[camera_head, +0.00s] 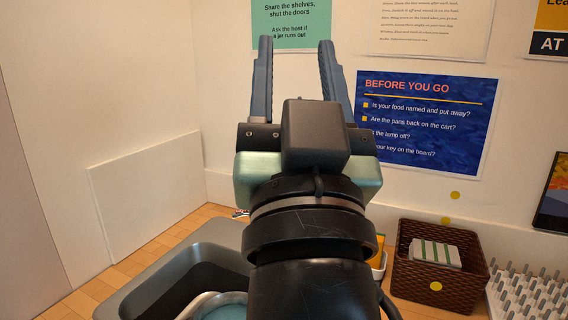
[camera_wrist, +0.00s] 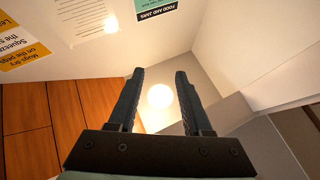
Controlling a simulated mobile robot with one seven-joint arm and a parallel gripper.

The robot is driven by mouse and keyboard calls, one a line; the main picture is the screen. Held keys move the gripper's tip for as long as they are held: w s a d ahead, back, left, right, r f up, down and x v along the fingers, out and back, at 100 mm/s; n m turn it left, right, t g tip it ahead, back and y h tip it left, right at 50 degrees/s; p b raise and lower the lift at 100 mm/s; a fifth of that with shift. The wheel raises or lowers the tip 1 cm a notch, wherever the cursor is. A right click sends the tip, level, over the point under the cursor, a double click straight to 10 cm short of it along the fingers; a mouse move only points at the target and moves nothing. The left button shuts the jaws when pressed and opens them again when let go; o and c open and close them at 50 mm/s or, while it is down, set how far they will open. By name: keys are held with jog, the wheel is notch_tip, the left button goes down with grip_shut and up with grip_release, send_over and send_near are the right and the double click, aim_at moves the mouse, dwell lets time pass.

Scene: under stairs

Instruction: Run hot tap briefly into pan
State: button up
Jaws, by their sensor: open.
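My gripper (camera_head: 295,62) is raised high in front of the wall, its two dark fingers pointing up, open with nothing between them. It also shows in the wrist view (camera_wrist: 158,88), where it faces the upper walls and a bright round light. Below my arm in the head view, a grey sink (camera_head: 150,277) is set in the wooden counter. The rim of a round pan (camera_head: 205,302) shows at the bottom edge, inside the sink, partly hidden by my arm. I see no tap in either view; my arm hides part of the area behind the sink.
A brown woven basket (camera_head: 436,298) with a striped cloth-like item (camera_head: 434,253) stands right of the sink. A white pegged rack (camera_head: 528,295) is farther right. A blue notice (camera_head: 425,120) hangs on the wall behind my gripper. Wooden counter (camera_head: 165,243) shows behind the sink.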

jog(key=s+a+r+t, duration=0.1)
jog(key=s+r+t, duration=0.15)
jog(key=s, duration=0.25)
notch_tip(320, 180, up, 13)
jog(key=s+p, duration=0.1)
jog(key=p, duration=1.1)
jog(key=shift+r+n+p, duration=0.15)
jog(key=shift+n+p, duration=0.2)
jog(key=shift+n, duration=0.05)
jog(key=shift+a+g, duration=0.1)
jog(key=shift+g, duration=0.15)
